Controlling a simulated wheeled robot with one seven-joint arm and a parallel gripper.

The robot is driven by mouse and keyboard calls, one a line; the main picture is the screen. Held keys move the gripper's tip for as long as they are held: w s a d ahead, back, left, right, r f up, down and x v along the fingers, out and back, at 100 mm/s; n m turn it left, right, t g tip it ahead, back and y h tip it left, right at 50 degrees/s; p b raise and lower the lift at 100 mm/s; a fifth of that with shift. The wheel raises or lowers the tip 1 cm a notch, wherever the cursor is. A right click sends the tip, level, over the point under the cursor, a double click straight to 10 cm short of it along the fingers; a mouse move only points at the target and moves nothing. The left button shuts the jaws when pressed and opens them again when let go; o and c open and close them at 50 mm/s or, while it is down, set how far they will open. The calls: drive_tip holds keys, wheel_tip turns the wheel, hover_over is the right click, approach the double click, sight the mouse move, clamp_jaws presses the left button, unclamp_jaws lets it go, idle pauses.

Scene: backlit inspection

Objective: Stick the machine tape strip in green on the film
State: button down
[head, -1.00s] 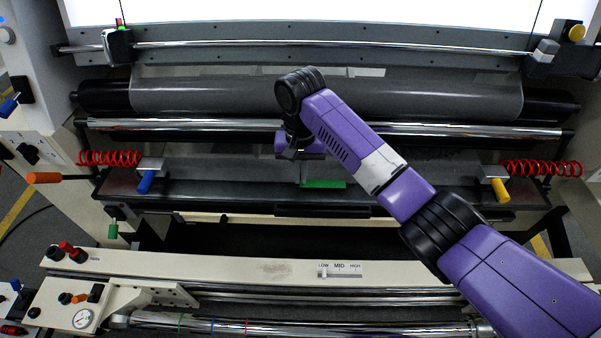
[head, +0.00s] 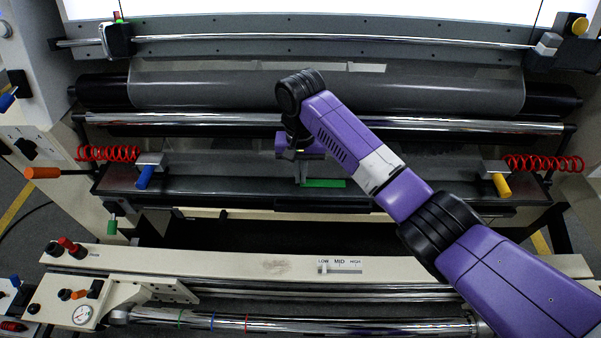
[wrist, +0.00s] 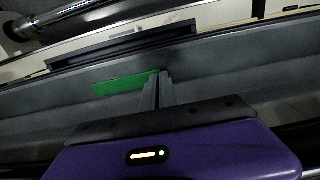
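The green tape strip (head: 324,183) is a flat, narrow piece at the front of the dark table, right of my fingertips in the head view. In the wrist view the strip (wrist: 124,84) runs left from the fingertips. My gripper (head: 302,183) points down. In the wrist view its two fingers (wrist: 160,75) are close together, with the strip's near end at their tips, and they look shut on it. The grey film (head: 420,95) covers the long roller behind my arm. Whether the strip touches the surface below is hard to tell.
A chrome bar (head: 200,118) crosses between roller and table. A blue-handled clamp (head: 146,176) and a yellow-handled clamp (head: 502,184) stand at the table's ends, beside red coiled hoses (head: 108,153). A cream front rail (head: 220,261) carries a LOW-MID-HIGH slider (head: 340,267).

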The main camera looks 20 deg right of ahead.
drive_tip(key=c, duration=1.6)
unclamp_jaws()
wheel_tip(320, 180, up, 8)
drive_tip(key=shift+f+b, duration=0.1)
drive_tip(key=shift+b, duration=0.25)
drive_tip(key=shift+s, duration=0.1)
